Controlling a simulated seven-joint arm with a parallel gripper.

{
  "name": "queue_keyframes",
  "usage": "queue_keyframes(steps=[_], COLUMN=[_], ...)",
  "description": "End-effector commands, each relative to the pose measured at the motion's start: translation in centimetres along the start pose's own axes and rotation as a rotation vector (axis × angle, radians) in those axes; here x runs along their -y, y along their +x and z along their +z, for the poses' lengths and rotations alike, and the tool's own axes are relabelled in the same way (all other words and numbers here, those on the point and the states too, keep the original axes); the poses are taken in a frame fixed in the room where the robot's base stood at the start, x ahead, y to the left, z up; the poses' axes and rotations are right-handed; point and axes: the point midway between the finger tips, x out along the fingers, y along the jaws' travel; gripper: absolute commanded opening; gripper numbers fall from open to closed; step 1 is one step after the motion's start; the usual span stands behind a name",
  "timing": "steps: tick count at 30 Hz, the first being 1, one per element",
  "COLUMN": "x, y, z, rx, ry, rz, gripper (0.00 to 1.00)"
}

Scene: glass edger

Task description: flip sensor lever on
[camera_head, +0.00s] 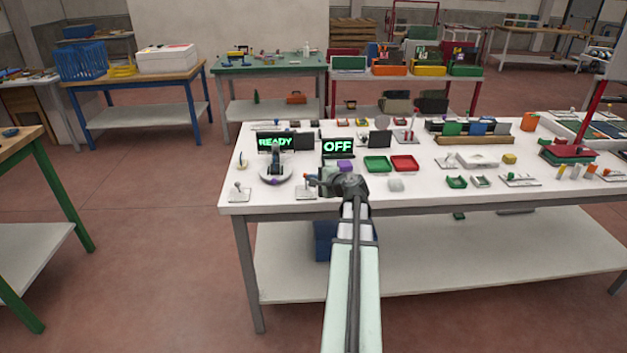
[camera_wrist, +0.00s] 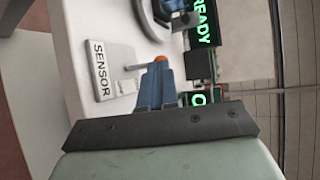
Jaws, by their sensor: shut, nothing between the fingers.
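The sensor lever is a thin metal stick with an orange tip (camera_head: 306,176), standing on a pale plate (camera_head: 305,193) near the table's front edge. In the wrist view the plate (camera_wrist: 118,72) bears the label SENSOR, and the lever's orange tip (camera_wrist: 160,59) shows right at my fingertips. My gripper (camera_head: 316,181) is shut and empty, just right of the lever in the head view. Its blue fingers (camera_wrist: 158,70) partly overlap the lever tip in the wrist view, and I cannot tell whether they touch. A screen (camera_head: 337,147) behind reads OFF.
Another lever plate (camera_head: 239,194) lies left, near the table corner.

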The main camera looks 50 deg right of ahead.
Motion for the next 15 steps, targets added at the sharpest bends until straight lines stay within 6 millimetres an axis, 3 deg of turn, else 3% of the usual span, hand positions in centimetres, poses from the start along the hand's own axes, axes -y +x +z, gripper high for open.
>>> queue_keyframes(steps=[15], x=[1.4], y=[-0.5], z=[0.3], rx=[0.000], ry=[-0.001], rz=[-0.001], gripper=[0.00])
